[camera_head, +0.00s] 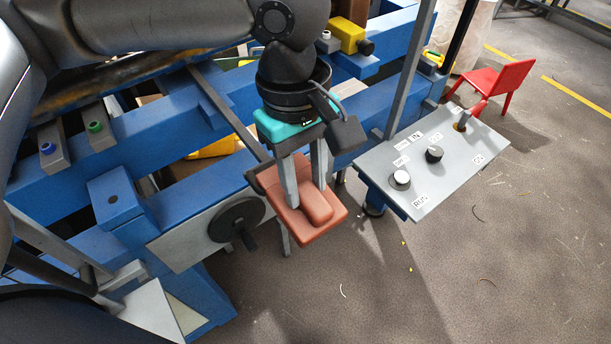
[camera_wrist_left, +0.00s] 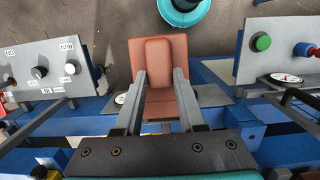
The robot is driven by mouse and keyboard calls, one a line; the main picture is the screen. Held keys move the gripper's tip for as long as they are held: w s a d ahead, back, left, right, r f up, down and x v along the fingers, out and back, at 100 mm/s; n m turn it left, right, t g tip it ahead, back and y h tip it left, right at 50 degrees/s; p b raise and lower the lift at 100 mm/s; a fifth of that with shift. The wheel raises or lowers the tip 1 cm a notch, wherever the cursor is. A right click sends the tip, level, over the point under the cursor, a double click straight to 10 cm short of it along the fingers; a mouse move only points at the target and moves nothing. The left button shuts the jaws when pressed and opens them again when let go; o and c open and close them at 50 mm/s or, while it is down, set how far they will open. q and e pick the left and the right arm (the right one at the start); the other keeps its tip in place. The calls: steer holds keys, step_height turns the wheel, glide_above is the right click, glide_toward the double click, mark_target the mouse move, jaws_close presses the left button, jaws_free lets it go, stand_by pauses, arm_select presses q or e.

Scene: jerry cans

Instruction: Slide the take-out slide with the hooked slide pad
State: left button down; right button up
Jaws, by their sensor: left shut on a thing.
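The reddish-brown slide pad (camera_head: 293,226) is a flat plate with an upright back edge and a raised rounded block in its middle. It also shows in the left wrist view (camera_wrist_left: 160,52). My left gripper (camera_head: 306,197) points down at it, shut with one finger on each side of the raised block. The fingertips partly cover the block. A long grey bar (camera_head: 228,112) runs from the blue frame toward the pad's back; I cannot tell whether it is the take-out slide or how the pad joins it. My right gripper is in neither view.
A grey control panel (camera_head: 425,165) with knobs stands close to the right of the pad. A black handwheel (camera_head: 236,220) is on the blue frame (camera_head: 175,205) at left. A red chair (camera_head: 492,87) stands far right. Open floor (camera_head: 385,290) lies in front.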

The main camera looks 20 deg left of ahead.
arm_select(q)
steer(key=shift+a+f, duration=0.1)
steer(key=shift+f, duration=0.05)
steer(key=shift+w+a+p, duration=0.25)
steer(key=shift+a+p, duration=0.1)
steer(key=w+a+p, duration=0.3)
steer(key=w+a, duration=0.1)
steer(key=a, duration=0.1)
steer(key=shift+w+a, duration=0.2)
steer(key=shift+a, duration=0.1)
steer(key=shift+p, duration=0.3)
steer(key=shift+w+a+p, duration=0.65)
steer(key=shift+w+a, duration=0.1)
steer(key=shift+a, duration=0.2)
steer(key=shift+w+a+p, duration=0.65)
steer(key=shift+w+a, duration=0.05)
steer(key=shift+a, duration=0.2)
steer(key=shift+w+a+p, duration=0.75)
steer(key=shift+w+a, duration=0.3)
steer(key=shift+a, duration=0.3)
steer(key=shift+w, duration=0.1)
